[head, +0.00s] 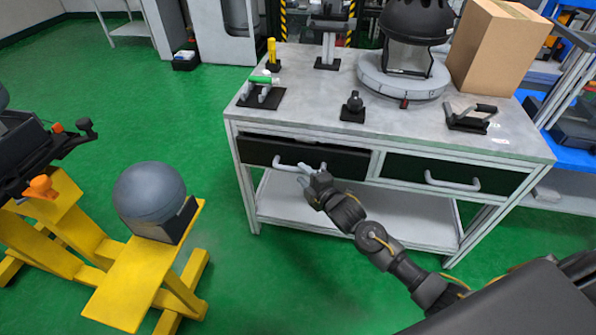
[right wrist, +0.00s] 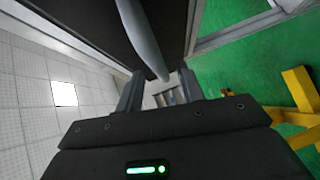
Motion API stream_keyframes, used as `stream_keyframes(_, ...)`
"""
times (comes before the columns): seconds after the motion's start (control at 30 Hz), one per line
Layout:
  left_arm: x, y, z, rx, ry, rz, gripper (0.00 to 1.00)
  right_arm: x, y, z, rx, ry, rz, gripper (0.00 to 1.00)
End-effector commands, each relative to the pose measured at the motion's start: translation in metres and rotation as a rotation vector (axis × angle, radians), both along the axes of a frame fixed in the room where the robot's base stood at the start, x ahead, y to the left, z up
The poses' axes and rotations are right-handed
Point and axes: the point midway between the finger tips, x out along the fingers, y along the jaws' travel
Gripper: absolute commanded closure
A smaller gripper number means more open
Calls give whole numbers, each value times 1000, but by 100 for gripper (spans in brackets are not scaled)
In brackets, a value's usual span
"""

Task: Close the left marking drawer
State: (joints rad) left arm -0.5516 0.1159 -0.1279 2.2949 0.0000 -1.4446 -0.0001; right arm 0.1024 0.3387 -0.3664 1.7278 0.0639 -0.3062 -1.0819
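The left marking drawer (head: 345,162) is a black-fronted drawer with a light grey bar handle (head: 290,165), under the left half of the workbench top. Its front appears to stand out a little from the bench frame, with a dark gap along its top edge. My left gripper is not in view.
The right drawer (head: 410,168) sits flush beside it. The workbench top (head: 310,110) carries several fixtures, a black dome device (head: 415,20) and a cardboard box (head: 497,45). A yellow stand (head: 120,285) with a grey ball (head: 148,190) is at left. Green floor between is clear.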

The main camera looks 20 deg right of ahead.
Motion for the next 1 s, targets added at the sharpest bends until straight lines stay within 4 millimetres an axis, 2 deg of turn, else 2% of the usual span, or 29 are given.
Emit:
stream_keyframes(0.1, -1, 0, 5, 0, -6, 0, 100, 18, 5, -3, 1, -1, 0, 62)
stream_keyframes(0.2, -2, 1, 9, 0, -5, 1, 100, 28, 7, -4, 1, -1, 0, 62)
stream_keyframes(0.37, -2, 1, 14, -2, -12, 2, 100, 36, 9, -5, 1, 0, 1, 62)
stream_keyframes(0.6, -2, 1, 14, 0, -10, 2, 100, 36, 9, -5, 0, 0, 0, 62)
stream_keyframes(0.67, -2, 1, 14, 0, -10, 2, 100, 36, 9, -5, 0, 0, 0, 67)
stream_keyframes(0.9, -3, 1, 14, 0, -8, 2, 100, 36, 9, -5, 0, 0, 0, 99)
stream_keyframes(1.0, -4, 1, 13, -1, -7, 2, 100, 36, 9, -5, 0, 0, 0, 100)
